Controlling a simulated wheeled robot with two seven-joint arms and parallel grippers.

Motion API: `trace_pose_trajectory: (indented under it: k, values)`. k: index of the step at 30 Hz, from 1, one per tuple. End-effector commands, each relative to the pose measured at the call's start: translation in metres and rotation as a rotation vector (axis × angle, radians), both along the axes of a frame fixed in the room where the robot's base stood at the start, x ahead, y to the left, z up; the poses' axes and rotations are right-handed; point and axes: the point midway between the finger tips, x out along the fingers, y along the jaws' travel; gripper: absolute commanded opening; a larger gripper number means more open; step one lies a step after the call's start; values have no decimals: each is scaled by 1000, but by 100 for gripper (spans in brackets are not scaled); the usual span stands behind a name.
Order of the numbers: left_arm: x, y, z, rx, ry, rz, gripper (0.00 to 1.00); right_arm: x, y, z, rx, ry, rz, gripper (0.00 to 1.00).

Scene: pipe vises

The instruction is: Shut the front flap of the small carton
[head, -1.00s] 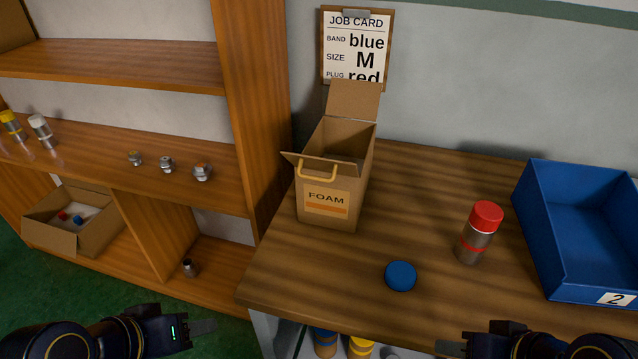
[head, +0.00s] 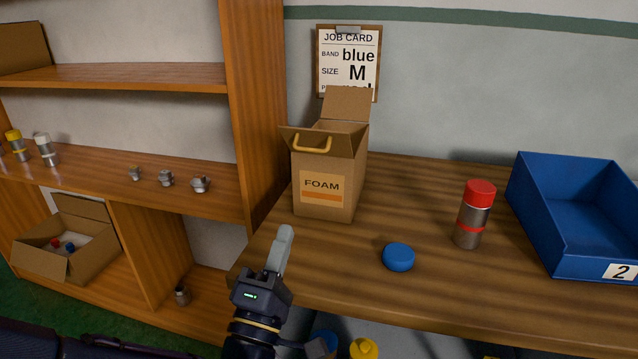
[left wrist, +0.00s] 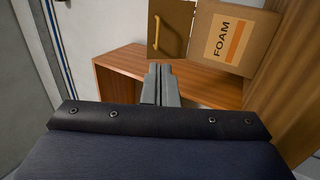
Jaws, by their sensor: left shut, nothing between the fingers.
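The small carton (head: 329,172), marked FOAM, stands upright at the back left of the wooden bench. Its front flap (head: 316,141), with a yellow handle, sticks outward and is open. Its rear flap (head: 347,103) stands up. In the left wrist view the front flap (left wrist: 171,30) shows beside the carton's labelled face (left wrist: 232,38). My left gripper (head: 281,240) is shut and empty, in front of the carton and below it in the picture, pointing toward it without touching. It also shows in the left wrist view (left wrist: 161,82). My right gripper is out of view.
A blue cap (head: 398,257), a red-capped metal cylinder (head: 473,214) and a blue bin (head: 570,262) marked 2 stand on the bench to the right. A wooden shelf (head: 255,110) stands close at the carton's left. A job card (head: 347,62) hangs behind.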

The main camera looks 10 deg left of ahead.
Motion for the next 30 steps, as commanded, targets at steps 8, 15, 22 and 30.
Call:
trace_pose_trajectory:
  k: [8, 15, 22, 30]
  values:
    - [28, 0, 20, -11, -10, 3, 0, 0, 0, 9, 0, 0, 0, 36]
    - [74, -2, 45, -11, -9, 3, 0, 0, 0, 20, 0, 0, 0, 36]
    - [107, -4, 63, -9, -10, 2, 0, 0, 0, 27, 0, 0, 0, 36]
    - [121, -5, 70, -10, -10, 2, 0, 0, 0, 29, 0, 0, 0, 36]
